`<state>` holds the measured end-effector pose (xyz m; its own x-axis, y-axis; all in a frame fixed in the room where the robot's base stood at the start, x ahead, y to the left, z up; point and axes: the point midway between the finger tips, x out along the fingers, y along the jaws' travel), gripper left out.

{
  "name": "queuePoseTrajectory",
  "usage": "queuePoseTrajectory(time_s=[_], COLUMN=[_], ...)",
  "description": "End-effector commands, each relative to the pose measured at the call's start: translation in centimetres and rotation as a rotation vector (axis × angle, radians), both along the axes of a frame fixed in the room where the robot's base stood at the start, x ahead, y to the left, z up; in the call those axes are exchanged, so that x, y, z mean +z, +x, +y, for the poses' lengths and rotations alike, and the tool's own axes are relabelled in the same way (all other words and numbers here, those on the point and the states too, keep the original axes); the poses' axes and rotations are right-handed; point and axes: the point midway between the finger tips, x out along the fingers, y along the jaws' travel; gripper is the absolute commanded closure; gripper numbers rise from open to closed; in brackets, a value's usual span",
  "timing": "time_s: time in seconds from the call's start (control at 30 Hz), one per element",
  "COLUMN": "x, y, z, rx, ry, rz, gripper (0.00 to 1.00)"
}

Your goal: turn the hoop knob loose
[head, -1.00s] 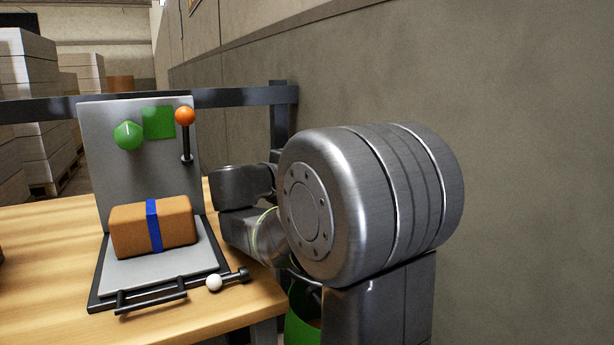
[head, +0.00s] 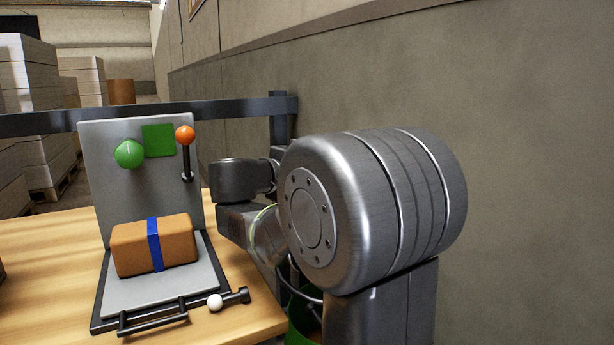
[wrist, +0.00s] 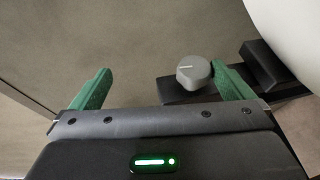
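A grey round knob (wrist: 193,72) with a white line on its face shows in the wrist view, on a dark bar (wrist: 180,96); I take it for the hoop knob. My gripper (wrist: 160,69) is open, with its two green fingers wide apart and nothing held. In the picture the knob lies between the fingers, close to the right one, and I see no grip on it. How far it is from the fingertips in depth, I cannot tell. In the head view my gripper and this knob are not visible; my arm fills the middle.
A wooden table (head: 50,270) bears a grey stand (head: 100,190) with a green knob (head: 129,153), an orange-tipped lever (head: 186,136) and a brown packet (head: 185,240) with a blue band. A concrete wall (head: 540,150) stands at right. A green container (head: 303,335) is partly hidden below my arm.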

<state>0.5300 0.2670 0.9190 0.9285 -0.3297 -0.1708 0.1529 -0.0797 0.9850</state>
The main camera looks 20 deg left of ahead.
Motion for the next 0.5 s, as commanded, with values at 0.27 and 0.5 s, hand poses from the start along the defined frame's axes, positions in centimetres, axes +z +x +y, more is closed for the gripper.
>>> queuePoseTrajectory(time_s=[0.27,0.5], x=[6.8,7.1], y=[-0.2,-0.2], z=[-0.1,-0.2], rx=[0.002,-0.001], ry=[0.017,0.015], rz=[-0.055,-0.054], gripper=[0.18,0.18])
